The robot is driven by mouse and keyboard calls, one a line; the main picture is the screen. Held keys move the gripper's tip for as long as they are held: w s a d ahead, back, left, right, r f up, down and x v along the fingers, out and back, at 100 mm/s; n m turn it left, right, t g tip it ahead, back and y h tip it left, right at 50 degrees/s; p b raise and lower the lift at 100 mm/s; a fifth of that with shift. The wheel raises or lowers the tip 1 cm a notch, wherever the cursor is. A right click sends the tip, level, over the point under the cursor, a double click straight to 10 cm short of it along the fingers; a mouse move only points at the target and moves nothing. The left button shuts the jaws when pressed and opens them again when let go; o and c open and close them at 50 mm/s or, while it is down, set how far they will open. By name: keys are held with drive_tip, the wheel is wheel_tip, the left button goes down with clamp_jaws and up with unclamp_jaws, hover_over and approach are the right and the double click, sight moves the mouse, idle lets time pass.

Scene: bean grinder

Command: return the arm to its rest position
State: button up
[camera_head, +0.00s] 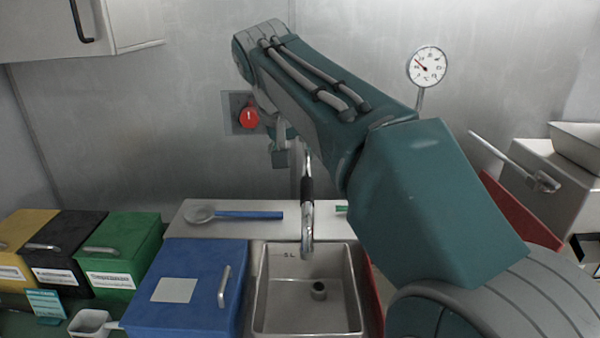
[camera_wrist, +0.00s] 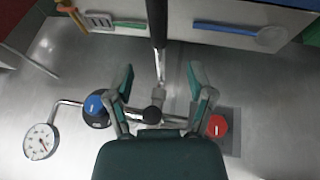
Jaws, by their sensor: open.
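My arm (camera_head: 430,200) reaches from the lower right up and across to the upper left, raised in front of the metal wall. My gripper (camera_wrist: 160,78) is open in the wrist view, with its two teal fingers spread apart. The tap's black-sleeved spout (camera_wrist: 157,25) shows between and beyond the fingers; I cannot tell how far away it is. I see nothing held. In the head view part of my gripper (camera_head: 281,148) hangs under the arm's far end, near the tap (camera_head: 307,205) and the red knob (camera_head: 249,117); the arm hides the rest.
The sink (camera_head: 275,300) lies below the arm, with a blue lidded box (camera_head: 190,255) to its left. Green (camera_head: 130,240), black and yellow bins stand farther left. A blue-handled spoon (camera_head: 250,215) lies on the back ledge. A gauge (camera_head: 427,67) stands at the upper right.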

drive_tip(key=shift+v, duration=0.95)
